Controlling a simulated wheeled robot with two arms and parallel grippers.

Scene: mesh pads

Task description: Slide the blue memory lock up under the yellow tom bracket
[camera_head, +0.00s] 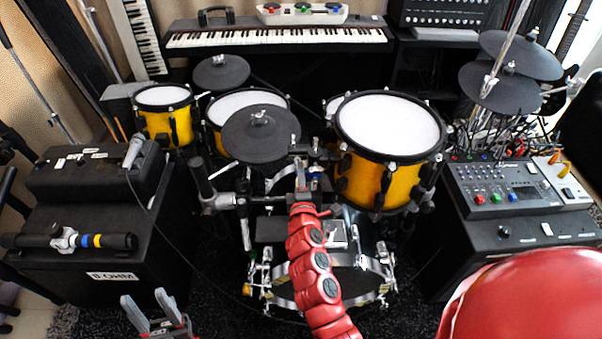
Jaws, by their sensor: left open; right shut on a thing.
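My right arm, red, reaches up from the bottom centre to the rack in front of the drums. Its gripper (303,178) is shut at an upright post of the rack, on what seems to be the blue memory lock; the fingers mostly hide it, and I cannot tell its exact height. The yellow tom bracket cannot be made out clearly; yellow toms (362,183) stand just behind the gripper. My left gripper (152,314) is open and empty at the bottom left, well away from the rack.
A black tube with blue and yellow bands (118,241) lies on the left speaker box. A dark cymbal pad (262,135) hangs close behind the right gripper. The bass drum (345,285) stands below. A mixer (508,187) is at the right.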

